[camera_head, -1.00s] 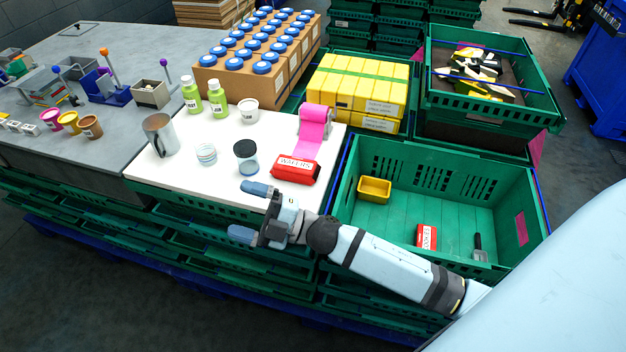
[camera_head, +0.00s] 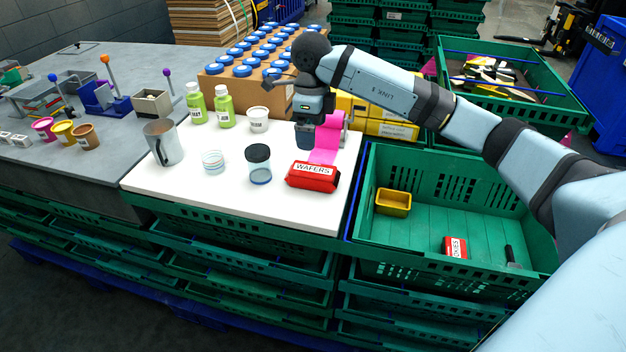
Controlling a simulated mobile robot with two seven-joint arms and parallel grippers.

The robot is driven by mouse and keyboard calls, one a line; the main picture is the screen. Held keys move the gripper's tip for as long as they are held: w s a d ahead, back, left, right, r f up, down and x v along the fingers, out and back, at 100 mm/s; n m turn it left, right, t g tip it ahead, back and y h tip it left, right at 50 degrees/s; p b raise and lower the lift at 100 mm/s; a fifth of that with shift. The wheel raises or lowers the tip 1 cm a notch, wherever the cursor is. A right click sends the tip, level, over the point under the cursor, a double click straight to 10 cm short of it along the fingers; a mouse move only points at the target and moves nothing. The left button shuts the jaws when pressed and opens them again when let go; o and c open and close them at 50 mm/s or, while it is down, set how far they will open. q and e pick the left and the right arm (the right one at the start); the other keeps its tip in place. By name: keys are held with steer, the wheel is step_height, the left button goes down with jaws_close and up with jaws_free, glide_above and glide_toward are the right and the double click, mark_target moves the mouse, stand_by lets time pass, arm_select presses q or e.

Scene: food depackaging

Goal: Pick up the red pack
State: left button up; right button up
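A red pack labelled "WAFERS" (camera_head: 312,178) lies on the white board (camera_head: 205,188), near its front right corner, at the front end of a pink strip (camera_head: 325,147). My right gripper (camera_head: 304,140) points down over the board, behind the red pack and apart from it in the picture. It is seen side-on, so the gap between its fingers does not show. It partly hides the pink roll's stand. A smaller red item with a white label (camera_head: 455,247) lies in the green crate (camera_head: 400,160). My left gripper is not in view.
A dark-lidded jar (camera_head: 258,165) stands left of the red pack. A clear container (camera_head: 213,162), a metal jug (camera_head: 163,143), a white tub (camera_head: 258,120) and green bottles (camera_head: 225,108) share the board. Yellow boxes (camera_head: 395,128) are behind my arm. A yellow tray (camera_head: 393,202) is in the crate.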

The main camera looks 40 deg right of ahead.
mark_target(313, 169)
step_height(313, 169, down, 7)
steer(key=shift+f, duration=0.2)
steer(key=f, duration=0.5)
steer(key=shift+s+f, duration=0.1)
steer(key=shift+s, duration=0.1)
steer(key=c, duration=1.1)
